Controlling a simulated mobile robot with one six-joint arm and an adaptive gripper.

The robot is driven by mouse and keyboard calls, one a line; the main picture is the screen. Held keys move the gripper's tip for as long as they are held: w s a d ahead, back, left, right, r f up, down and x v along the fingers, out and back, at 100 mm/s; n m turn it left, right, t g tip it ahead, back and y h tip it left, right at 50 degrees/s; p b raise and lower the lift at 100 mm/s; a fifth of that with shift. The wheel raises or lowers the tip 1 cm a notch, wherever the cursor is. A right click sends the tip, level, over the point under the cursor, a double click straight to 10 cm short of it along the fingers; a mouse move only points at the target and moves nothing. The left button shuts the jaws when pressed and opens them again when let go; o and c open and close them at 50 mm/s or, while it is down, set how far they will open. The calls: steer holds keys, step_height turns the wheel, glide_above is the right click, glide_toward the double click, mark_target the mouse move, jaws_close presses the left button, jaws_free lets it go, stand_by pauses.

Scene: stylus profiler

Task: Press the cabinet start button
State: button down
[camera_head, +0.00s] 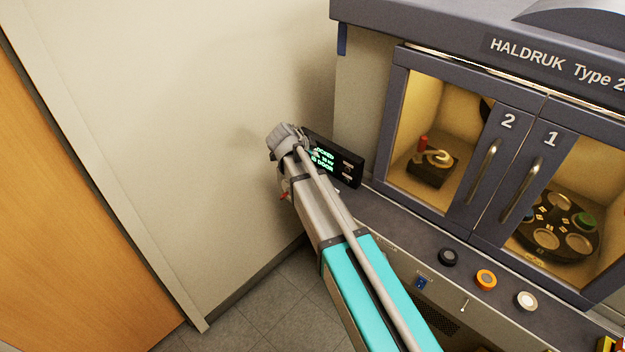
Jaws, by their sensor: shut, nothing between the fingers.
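The cabinet (365,95), marked HALDRUK Type 2, fills the right side of the head view. On its front ledge sits a row of round buttons: a black button (449,257), an orange button (486,280) and a white button (527,301). I cannot read any label that tells which one is start. My arm (362,272) reaches up from the bottom, left of the buttons and apart from them in the picture. I cannot make out my gripper's fingers in this view.
A display (337,158) with green text is partly hidden behind my arm. Door 2 (507,128) and door 1 (547,150) look shut; items show behind their glass. A blue part (421,283) is on the lower front. A pale wall (190,120) stands left.

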steer(key=shift+f+b, duration=4.1)
steer(key=shift+f, duration=0.2)
steer(key=shift+f+b, duration=0.75)
steer(key=shift+b, duration=0.15)
steer(key=shift+r, duration=0.2)
steer(key=shift+r+p, duration=0.6)
steer(key=shift+p, duration=0.25)
steer(key=shift+r+p, duration=2.5)
